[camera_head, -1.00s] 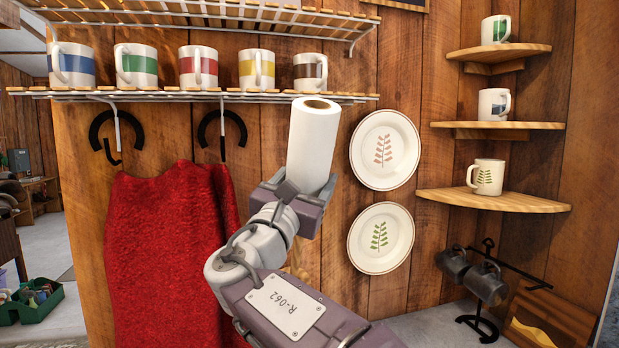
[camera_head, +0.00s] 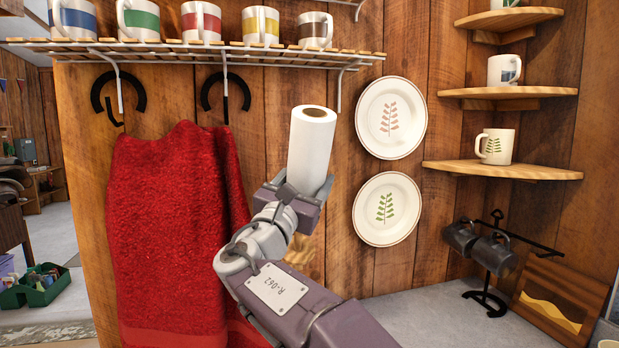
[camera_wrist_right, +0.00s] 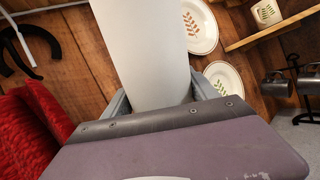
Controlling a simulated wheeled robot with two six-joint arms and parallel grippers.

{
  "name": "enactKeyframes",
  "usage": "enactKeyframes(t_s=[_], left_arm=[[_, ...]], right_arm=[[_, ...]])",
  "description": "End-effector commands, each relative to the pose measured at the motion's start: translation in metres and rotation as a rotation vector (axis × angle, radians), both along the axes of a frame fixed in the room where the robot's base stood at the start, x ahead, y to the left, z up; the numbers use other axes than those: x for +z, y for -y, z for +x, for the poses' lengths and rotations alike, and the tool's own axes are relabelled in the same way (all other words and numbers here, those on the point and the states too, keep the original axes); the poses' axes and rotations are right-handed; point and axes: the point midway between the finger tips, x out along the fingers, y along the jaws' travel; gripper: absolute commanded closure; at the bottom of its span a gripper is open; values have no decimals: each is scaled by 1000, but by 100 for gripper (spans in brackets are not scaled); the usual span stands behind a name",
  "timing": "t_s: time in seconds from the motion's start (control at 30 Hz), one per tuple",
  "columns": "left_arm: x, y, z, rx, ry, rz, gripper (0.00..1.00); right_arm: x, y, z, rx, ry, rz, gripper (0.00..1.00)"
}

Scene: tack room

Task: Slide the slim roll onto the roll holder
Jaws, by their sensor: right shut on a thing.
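The slim roll (camera_head: 311,145) is white with a brown core at its top end. It stands nearly upright, leaning slightly right, in my right gripper (camera_head: 301,190) in the head view. My right gripper is shut on its lower part. The roll also fills the top middle of the right wrist view (camera_wrist_right: 145,50), with the gripper's jaws at its sides. The roll is in front of the wooden wall, below the mug shelf and left of the plates. I cannot make out a roll holder in these views. My left gripper is not in view.
A wire-and-slat shelf (camera_head: 200,54) with several mugs runs above. Black hooks and a red towel (camera_head: 170,230) are on the left. Two plates (camera_head: 391,118) hang on the right, beside corner shelves (camera_head: 502,171) with mugs. A mug stand (camera_head: 484,262) is on the grey counter (camera_head: 410,285).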

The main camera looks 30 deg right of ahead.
Motion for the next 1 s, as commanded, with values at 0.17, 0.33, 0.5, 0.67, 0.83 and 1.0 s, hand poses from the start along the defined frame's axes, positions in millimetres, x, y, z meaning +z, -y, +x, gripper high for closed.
enactKeyframes(t_s=[0.17,0.33,0.5,0.67,0.83,1.0], left_arm=[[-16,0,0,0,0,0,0],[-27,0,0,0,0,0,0],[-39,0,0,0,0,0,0],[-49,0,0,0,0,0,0],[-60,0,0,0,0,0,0],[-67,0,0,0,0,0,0]], right_arm=[[-20,2,7,-2,1,0,75],[-35,4,14,-2,1,0,75],[-50,5,21,-1,1,0,75],[-64,7,28,-1,0,-1,75],[-79,9,34,-1,1,0,75],[-90,10,40,-1,1,0,75]])
